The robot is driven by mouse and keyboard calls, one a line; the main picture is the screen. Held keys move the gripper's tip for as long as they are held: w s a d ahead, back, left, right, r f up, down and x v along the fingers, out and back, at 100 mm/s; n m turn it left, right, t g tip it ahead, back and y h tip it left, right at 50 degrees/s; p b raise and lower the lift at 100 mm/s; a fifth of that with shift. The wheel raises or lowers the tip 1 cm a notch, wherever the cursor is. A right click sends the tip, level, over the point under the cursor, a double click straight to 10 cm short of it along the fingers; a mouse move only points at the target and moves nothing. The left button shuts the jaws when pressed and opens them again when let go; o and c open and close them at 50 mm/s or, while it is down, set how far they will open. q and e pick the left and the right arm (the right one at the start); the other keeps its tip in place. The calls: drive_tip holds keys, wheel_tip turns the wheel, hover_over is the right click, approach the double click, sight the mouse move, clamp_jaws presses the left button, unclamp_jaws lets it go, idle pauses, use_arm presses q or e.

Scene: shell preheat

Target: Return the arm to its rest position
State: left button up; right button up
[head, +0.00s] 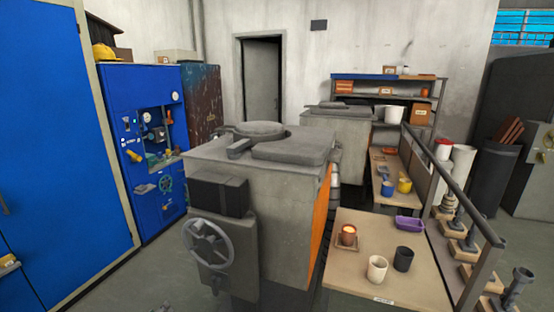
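Neither of my grippers can be made out in the head view, and no arm is clearly visible. A small dark shape shows at the bottom edge, left of centre; I cannot tell what it is. A large grey furnace (255,185) with a round lid on top and a handwheel (208,243) on its front stands in the middle. To its right is a wooden table (345,285). On the table are a glowing orange cup on a small board (348,235), a cream cup (377,268), a dark cup (403,259) and a purple tray (410,224).
A blue cabinet (65,130) and a blue panel with gauges (125,82) stand at left. A metal rail (450,185) runs along the table's right side, with several pedestal-like pieces beyond it. A second bench (408,180) and shelves stand behind. Floor is open at lower left.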

use_arm(q)
drive_tip(key=s+d+f+m+g, duration=0.2)
drive_tip(key=s+f+m+g, duration=0.1)
drive_tip(key=s+f, duration=0.95)
drive_tip(key=s+d+f+m+g, duration=0.2)
drive_tip(key=s+f+m+g, duration=0.15)
drive_tip(key=s+f, duration=0.95)
drive_tip(key=s+d+f+m+g, duration=0.1)
drive_tip(key=s+d+f, duration=0.3)
drive_tip(key=s, duration=0.5)
drive_tip(key=s+d+f+g, duration=0.2)
drive_tip(key=s+d+f, duration=0.2)
drive_tip(key=s, duration=0.6)
drive_tip(key=s+d+f+m+g, duration=0.1)
drive_tip(key=s+d+f, duration=0.3)
drive_tip(key=s, duration=0.6)
wheel_tip(320, 180, down, 2)
drive_tip(key=shift+m, duration=0.35)
drive_tip(key=shift+s+g, duration=0.1)
drive_tip(key=shift+g, duration=0.15)
